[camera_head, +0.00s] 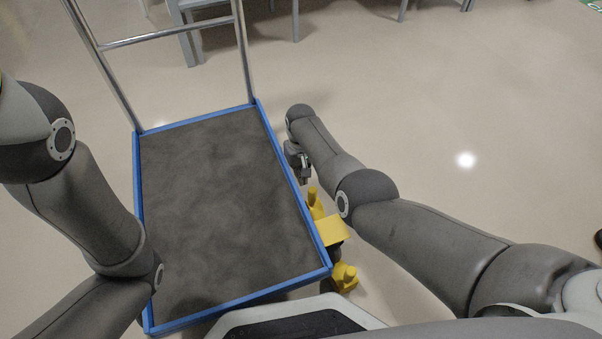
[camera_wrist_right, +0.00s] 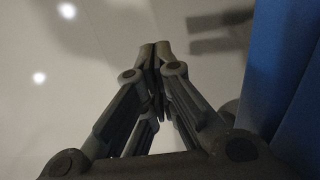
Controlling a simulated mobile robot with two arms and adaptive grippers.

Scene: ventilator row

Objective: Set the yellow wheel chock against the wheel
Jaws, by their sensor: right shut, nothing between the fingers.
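A yellow piece with a flat top and an upright peg, apparently the wheel chock (camera_head: 331,230), is beside the right edge of the cart near its front corner. A dark wheel (camera_head: 337,252) shows partly just below it; I cannot tell whether they touch. A second yellow piece (camera_head: 344,277) is on the wheel's other side. My right gripper (camera_head: 305,180) points down beside the cart's right edge, just beyond the peg. It is shut and empty; its fingertips meet in the right wrist view (camera_wrist_right: 155,48). My left gripper is out of view; only that arm shows, over the cart's left side.
The platform cart has a blue rim (camera_head: 283,158), an empty dark grey deck (camera_head: 215,200) and a metal push handle (camera_head: 170,36) at its far end. The blue rim (camera_wrist_right: 285,75) is close to the gripper's right in the wrist view. Grey furniture legs stand at the back.

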